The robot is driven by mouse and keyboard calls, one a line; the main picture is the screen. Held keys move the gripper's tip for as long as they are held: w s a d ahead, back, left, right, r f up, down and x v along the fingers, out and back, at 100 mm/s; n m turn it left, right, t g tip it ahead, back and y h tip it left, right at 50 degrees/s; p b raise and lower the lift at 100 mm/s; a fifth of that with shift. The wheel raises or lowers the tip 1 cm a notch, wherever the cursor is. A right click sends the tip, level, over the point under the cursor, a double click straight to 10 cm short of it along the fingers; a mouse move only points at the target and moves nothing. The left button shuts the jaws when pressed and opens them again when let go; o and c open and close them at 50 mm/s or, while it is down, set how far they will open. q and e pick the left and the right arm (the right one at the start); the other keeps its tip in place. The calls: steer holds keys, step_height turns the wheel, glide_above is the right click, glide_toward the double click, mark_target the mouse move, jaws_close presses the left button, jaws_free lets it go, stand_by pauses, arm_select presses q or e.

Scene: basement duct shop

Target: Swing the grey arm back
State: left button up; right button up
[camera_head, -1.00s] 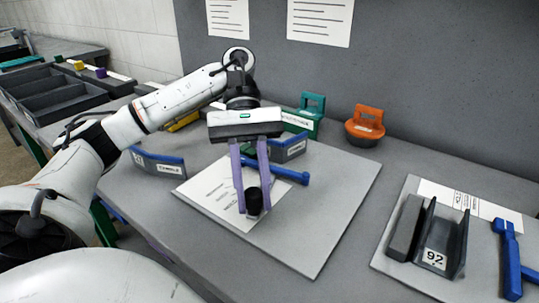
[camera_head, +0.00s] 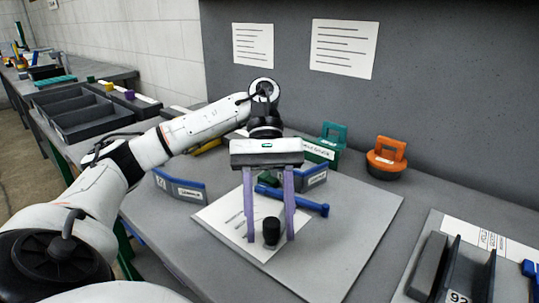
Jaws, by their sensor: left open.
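My left gripper (camera_head: 270,238) is open, its two purple fingers pointing down over the pale board (camera_head: 345,240). A short black cylindrical knob (camera_head: 271,231) shows between the fingertips, with a gap on each side; whether it touches a finger I cannot tell. A blue bar (camera_head: 308,205) runs behind the fingers to the right. I cannot make out a clear grey arm; part of the area behind the fingers is hidden. A grey piece with a blue top edge (camera_head: 314,178) stands just behind. My right gripper is not in view.
A blue-topped grey angled piece (camera_head: 180,188) stands left of the board's printed sheet (camera_head: 228,215). A green handled block (camera_head: 325,145) and an orange handled piece (camera_head: 386,158) stand at the back. A second board with a grey channel piece (camera_head: 455,270) is at right.

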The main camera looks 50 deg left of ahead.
arm_select(q)
steer(key=p+v, duration=1)
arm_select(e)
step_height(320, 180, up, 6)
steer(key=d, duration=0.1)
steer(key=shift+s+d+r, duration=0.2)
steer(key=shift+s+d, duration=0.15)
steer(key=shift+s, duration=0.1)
arm_select(q)
steer(key=shift+a+r, duration=0.1)
steer(key=shift+a, duration=0.05)
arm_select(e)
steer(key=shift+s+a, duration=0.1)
